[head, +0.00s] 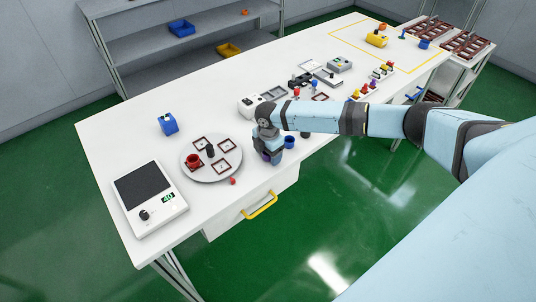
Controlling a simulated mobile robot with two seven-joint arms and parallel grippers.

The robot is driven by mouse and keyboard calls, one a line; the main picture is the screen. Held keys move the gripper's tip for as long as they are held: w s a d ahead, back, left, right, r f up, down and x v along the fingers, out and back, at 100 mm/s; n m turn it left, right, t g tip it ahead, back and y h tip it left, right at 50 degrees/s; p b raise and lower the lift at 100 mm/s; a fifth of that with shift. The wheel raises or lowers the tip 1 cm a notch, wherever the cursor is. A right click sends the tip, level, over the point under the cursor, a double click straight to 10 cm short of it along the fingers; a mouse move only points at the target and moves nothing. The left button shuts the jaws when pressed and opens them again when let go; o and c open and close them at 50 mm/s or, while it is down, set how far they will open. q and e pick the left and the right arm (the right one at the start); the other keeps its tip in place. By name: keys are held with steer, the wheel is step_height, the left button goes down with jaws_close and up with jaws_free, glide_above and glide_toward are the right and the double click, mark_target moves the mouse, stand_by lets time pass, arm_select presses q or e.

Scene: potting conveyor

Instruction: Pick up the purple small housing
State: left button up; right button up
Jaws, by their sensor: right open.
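My right gripper (270,156) points down over the front edge area of the white table, just right of the round grey plate. A small purple patch (276,158) shows at its fingertips; it looks like the purple small housing, mostly hidden by the gripper. The jaws are open, and I cannot tell whether they touch it. My left gripper is not in view.
The round grey plate (190,173) holds dark red square frames, a red cup and a dark peg. A small blue cup (289,142) stands close right of the gripper. A white scale (150,215) and blue block (168,123) are at left. Several small parts crowd the table's right half.

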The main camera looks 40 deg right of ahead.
steer(key=c, duration=1)
